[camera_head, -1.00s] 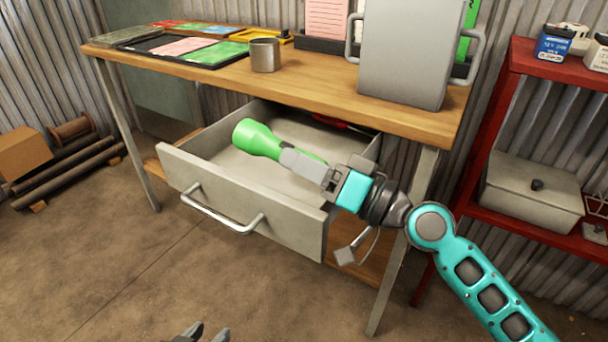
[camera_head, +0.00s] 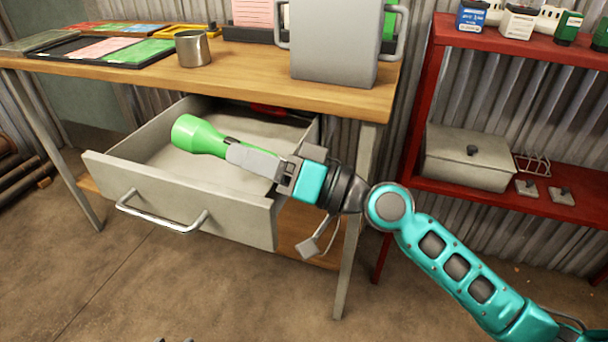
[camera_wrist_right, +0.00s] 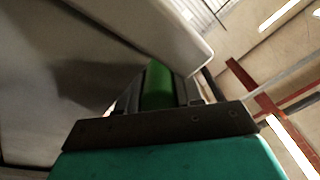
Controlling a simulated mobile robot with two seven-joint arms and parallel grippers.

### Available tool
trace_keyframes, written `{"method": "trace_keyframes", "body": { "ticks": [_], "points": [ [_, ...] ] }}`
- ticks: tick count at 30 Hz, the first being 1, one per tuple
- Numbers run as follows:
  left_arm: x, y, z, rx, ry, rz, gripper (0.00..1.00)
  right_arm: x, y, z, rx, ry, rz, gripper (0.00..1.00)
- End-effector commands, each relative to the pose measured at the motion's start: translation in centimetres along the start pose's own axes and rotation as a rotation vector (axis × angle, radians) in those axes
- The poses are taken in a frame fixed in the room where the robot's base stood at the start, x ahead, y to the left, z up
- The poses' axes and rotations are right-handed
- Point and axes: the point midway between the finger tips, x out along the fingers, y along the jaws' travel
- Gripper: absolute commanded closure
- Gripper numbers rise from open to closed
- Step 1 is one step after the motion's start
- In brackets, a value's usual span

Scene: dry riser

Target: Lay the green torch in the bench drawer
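The green torch (camera_head: 200,137) is held by its body in my right gripper (camera_head: 250,158), with its wide head pointing left. The torch is over the open drawer (camera_head: 180,190) of the bench; I cannot tell whether it touches the drawer floor. Its body is partly hidden by the gripper fingers. In the right wrist view the green torch (camera_wrist_right: 158,85) shows between the two fingers, close to a pale panel. Only tiny tips of my left gripper (camera_head: 188,340) show at the bottom edge, too little to tell its state.
The wooden bench top (camera_head: 240,85) overhangs the drawer, with a metal cup (camera_head: 192,48) and a large grey container (camera_head: 335,40) on it. A red object (camera_head: 268,109) lies at the drawer's back. A red shelf (camera_head: 480,190) with a lidded box (camera_head: 468,157) stands right.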

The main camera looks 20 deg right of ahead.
Motion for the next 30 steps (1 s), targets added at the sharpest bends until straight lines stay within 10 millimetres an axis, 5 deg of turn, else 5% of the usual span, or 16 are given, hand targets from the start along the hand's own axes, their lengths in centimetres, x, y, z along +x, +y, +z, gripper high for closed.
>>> {"method": "trace_keyframes", "body": {
  "ticks": [1,15,25,30],
  "points": [
    [0.6,-0.1,0.9,0.000,-0.005,0.001,0.57,-2.6,4.5,5.5,0.073,-0.110,0.091,0.40],
    [0.4,0.3,0.0,0.001,0.007,0.009,0.57,-9.7,0.6,1.1,0.008,-0.023,0.021,0.35],
    [0.3,0.3,-0.2,0.001,0.008,0.008,0.57,-10.8,-0.2,0.1,-0.007,-0.004,0.007,0.35],
    [0.3,0.2,-0.2,0.001,0.008,0.008,0.57,-10.9,0.9,1.9,-0.030,-0.029,0.061,0.35]
  ]
}}
